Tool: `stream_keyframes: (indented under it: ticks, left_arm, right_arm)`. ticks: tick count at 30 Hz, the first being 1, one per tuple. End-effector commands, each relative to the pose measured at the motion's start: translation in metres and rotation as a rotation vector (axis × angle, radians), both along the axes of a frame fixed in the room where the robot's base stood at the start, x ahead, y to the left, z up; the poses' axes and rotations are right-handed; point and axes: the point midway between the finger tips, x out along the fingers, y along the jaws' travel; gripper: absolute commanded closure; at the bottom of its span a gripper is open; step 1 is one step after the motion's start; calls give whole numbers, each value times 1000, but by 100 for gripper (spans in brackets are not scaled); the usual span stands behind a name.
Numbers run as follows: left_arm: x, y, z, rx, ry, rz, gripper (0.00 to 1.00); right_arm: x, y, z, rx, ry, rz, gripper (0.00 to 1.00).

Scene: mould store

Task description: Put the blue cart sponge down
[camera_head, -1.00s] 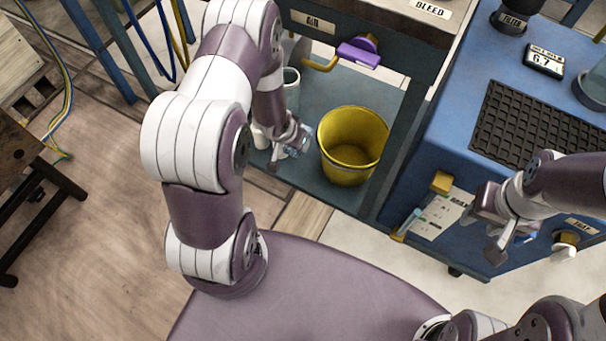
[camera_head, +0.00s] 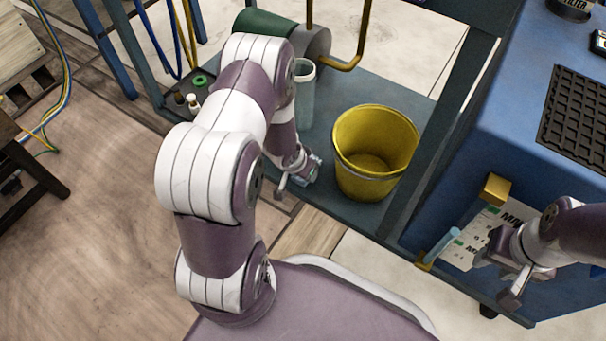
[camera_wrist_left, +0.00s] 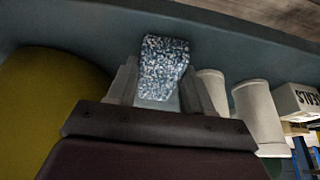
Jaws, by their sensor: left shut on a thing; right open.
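My left gripper (camera_head: 302,174) reaches down over the lower cart shelf (camera_head: 355,88), left of the yellow bucket (camera_head: 375,150), and stays outside it. It is shut on the blue cart sponge (camera_wrist_left: 163,65), a speckled blue and white block standing out between the two fingers in the left wrist view. In the head view only a small bluish patch of the sponge shows by the fingertips. The sponge is low, close to the shelf; I cannot tell whether it touches. My right gripper (camera_head: 508,280) is open and empty, in front of the blue machine.
A clear cylinder (camera_head: 304,95) and a green and grey motor-like unit (camera_head: 275,30) stand behind my left arm. Pale cylinders (camera_wrist_left: 258,115) stand beside the sponge in the wrist view. The blue machine (camera_head: 500,150) is on the right. The shelf's front edge runs close to the gripper.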

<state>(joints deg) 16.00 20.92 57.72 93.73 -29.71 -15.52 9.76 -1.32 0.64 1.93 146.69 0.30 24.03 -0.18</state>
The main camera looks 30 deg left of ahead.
Motion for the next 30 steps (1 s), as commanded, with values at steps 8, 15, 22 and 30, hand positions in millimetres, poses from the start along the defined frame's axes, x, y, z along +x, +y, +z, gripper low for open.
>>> stream_keyframes:
  ticks: [8,15,22,30]
  left_arm:
    - [0,0,-1,0,1,0,43]
    - [0,0,-1,0,1,0,39]
    - [-8,1,33,0,0,0,39]
    - [-35,3,98,0,1,1,39]
  right_arm:
    - [0,0,1,0,-1,0,57]
    - [0,0,1,0,-1,0,57]
    - [0,0,30,0,-1,0,57]
    - [0,0,83,0,-2,0,57]
